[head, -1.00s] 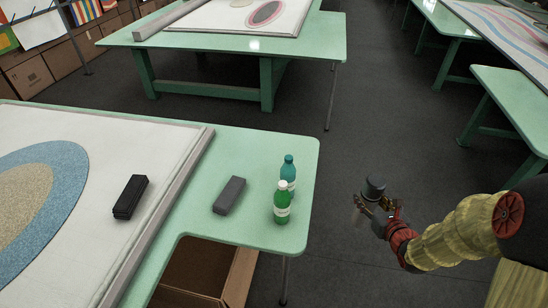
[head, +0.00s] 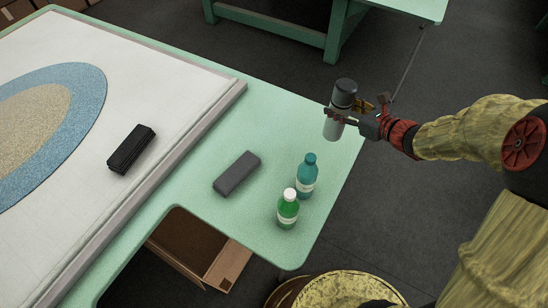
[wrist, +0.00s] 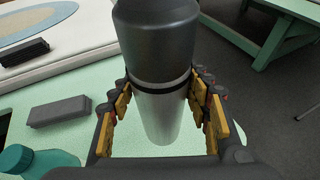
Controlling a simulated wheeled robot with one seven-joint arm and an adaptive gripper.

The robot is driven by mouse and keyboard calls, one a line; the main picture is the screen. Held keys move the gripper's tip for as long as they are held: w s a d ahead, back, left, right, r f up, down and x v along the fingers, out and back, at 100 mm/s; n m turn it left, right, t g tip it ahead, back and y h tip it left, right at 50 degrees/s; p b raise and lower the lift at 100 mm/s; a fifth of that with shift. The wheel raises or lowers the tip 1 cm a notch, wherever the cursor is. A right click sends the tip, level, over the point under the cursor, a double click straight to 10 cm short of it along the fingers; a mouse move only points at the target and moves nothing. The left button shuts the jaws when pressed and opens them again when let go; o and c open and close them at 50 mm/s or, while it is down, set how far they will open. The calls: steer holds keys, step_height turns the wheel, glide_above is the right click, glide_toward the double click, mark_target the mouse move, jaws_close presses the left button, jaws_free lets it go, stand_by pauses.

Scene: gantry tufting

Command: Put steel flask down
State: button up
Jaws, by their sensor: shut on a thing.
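The steel flask (head: 335,128) has a dark cap and upper part and a bare silver body. My gripper (head: 352,117) is shut on it and holds it nearly upright by the far right edge of the green table (head: 270,110). In the wrist view the flask (wrist: 160,105) stands between the yellow-padded fingers of my gripper (wrist: 163,110), its silver base seen against the green tabletop. I cannot tell whether the base touches the table.
A teal bottle (head: 306,178) and a green bottle with white cap (head: 288,210) stand near the table's front right corner. A grey block (head: 237,174) lies left of them. A black block (head: 131,149) lies on the framed white canvas (head: 150,75). Tabletop behind the grey block is clear.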

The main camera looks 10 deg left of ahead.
steer(key=s+a+n+g+y+b, duration=0.3)
steer(key=s+n+g, duration=0.1)
steer(key=s, duration=0.1)
step_height(320, 180, down, 11)
steer(key=s+n+b, duration=0.1)
steer(key=b, duration=0.3)
steer(key=shift+s+g+b, duration=0.15)
steer(key=shift+g+b, duration=0.2)
steer(key=shift+g, duration=0.05)
steer(key=o, duration=1.4)
steer(key=shift+f, duration=0.15)
steer(key=shift+o, duration=0.6)
